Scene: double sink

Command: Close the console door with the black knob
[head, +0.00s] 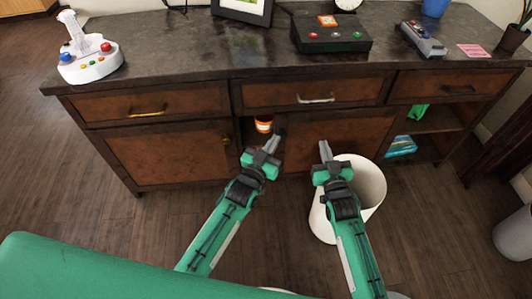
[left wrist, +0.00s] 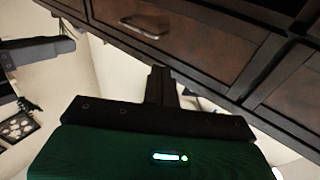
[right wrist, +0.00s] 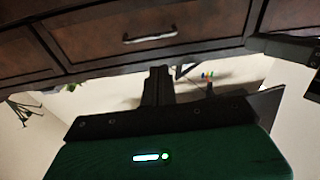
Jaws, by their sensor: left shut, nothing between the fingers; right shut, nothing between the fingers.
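The dark wooden console (head: 215,72) stands ahead. Its middle door (head: 340,136) has brown panels, and a dark gap left of it shows an orange and white container (head: 263,125) inside. A small dark spot at the door's left edge looks like the black knob (head: 281,133). My left gripper (head: 276,143) is shut and empty, its tips close to that knob; I cannot tell if they touch. My right gripper (head: 324,149) is shut and empty in front of the door. Both closed finger pairs also show in the left wrist view (left wrist: 160,84) and right wrist view (right wrist: 157,84).
A white bin (head: 373,186) stands on the floor beside and behind my right gripper. The left door (head: 165,157) has a brass knob. Open shelves (head: 435,118) are at right. A joystick (head: 90,55) and a black box (head: 330,35) stand on top.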

